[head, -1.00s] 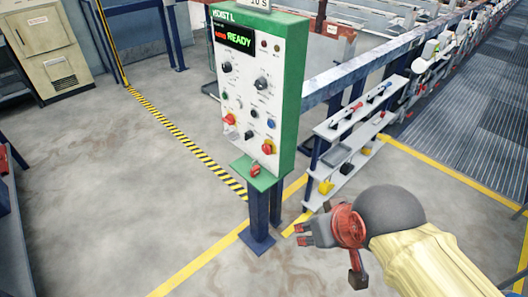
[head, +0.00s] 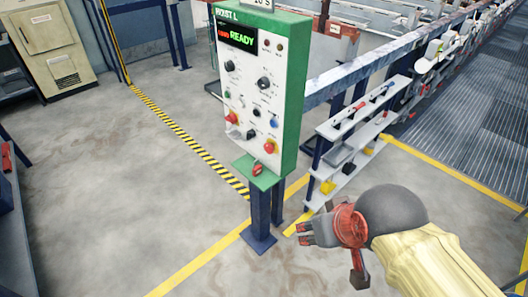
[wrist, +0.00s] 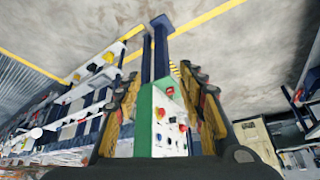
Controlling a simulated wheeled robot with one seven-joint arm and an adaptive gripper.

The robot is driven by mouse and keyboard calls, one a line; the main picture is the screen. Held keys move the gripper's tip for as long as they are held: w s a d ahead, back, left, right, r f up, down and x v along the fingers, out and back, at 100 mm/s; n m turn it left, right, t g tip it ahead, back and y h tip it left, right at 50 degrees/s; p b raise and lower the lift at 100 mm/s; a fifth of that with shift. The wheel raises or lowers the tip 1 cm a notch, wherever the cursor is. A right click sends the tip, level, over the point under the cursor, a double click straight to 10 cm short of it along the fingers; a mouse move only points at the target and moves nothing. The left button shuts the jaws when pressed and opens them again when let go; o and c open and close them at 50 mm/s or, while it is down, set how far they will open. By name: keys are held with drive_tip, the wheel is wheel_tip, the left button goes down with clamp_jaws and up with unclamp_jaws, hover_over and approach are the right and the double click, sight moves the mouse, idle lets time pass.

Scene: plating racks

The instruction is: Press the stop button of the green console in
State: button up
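The green console (head: 290,95) stands on a blue post, with a white front panel and a lit display reading READY. Two red knobs or buttons show on the panel: one at the lower right (head: 270,147) and one at the left (head: 231,117). Their labels are too small to read, so I cannot tell which is the stop button. My gripper (head: 303,233) is below and right of the console, apart from it, empty. In the wrist view my gripper's fingers (wrist: 170,105) are spread, with the console (wrist: 144,120) seen between them, upside down.
A small red item (head: 257,169) sits on the green ledge under the panel. A white shelf rack (head: 350,125) with tools and yellow items stands right of the post. A metal rail (head: 345,80) runs behind. The grey floor (head: 130,190) at the left is clear.

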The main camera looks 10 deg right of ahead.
drive_tip(key=shift+c, duration=0.2)
clamp_jaws()
idle(0.6)
idle(1.2)
